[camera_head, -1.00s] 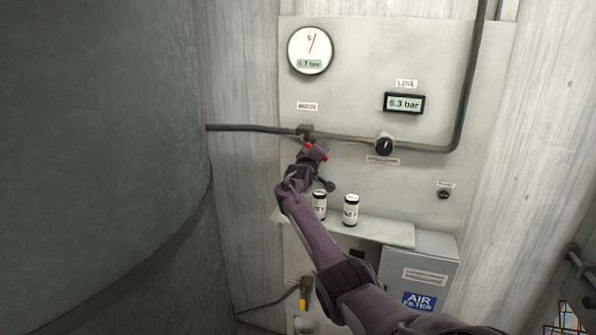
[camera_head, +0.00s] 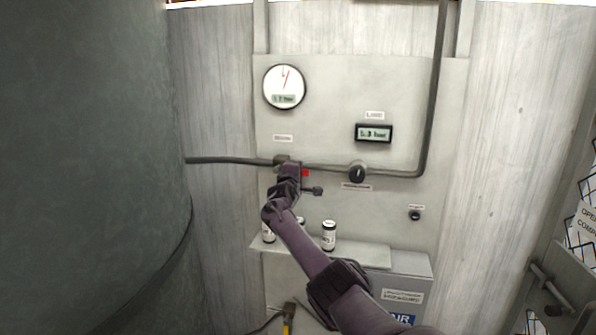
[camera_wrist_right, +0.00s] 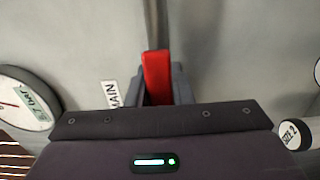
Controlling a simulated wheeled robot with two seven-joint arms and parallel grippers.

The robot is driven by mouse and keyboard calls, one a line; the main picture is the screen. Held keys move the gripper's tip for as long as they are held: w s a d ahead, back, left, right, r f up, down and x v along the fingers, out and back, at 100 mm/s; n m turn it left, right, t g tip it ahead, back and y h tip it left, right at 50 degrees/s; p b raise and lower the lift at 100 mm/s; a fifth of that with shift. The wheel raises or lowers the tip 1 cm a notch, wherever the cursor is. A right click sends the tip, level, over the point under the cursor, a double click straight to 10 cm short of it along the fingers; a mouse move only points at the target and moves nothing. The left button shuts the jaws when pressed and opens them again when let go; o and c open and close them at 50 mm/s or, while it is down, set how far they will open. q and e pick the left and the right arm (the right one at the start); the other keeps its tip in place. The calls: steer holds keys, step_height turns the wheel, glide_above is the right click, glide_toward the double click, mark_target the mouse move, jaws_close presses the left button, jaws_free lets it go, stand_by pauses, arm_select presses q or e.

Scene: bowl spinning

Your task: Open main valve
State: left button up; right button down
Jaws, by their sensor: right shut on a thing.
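The main valve's brass-coloured body (camera_head: 281,160) sits on the grey pipe below a small label and the round gauge. Its red handle shows as a small red patch (camera_head: 305,173) in the head view, the rest hidden by my gripper. In the wrist view the red handle (camera_wrist_right: 157,75) stands between the two dark fingers, roughly in line with the pipe, beside the MAIN label (camera_wrist_right: 113,94). My right gripper (camera_head: 293,170) is shut on this handle, just right of the valve body. My left gripper is not in view.
A black knob (camera_head: 357,173) sits right of my gripper. White cans (camera_head: 329,235) stand on a shelf below. A large dark tank (camera_head: 80,170) fills the left.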

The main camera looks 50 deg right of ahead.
steer(key=shift+d+r, duration=0.15)
steer(key=shift+r, duration=0.45)
steer(key=c, duration=1.4)
jaws_free()
steer(key=shift+o, duration=0.6)
steer(key=shift+d+f, duration=0.1)
steer(key=shift+f, duration=0.1)
steer(key=shift+s+a+f, duration=0.2)
steer(key=shift+a, duration=0.3)
steer(key=shift+s+a+f, duration=0.15)
steer(key=shift+a+f, duration=0.05)
steer(key=shift+a, duration=0.3)
steer(key=shift+b+v, duration=1)
steer(key=shift+v, duration=1.65)
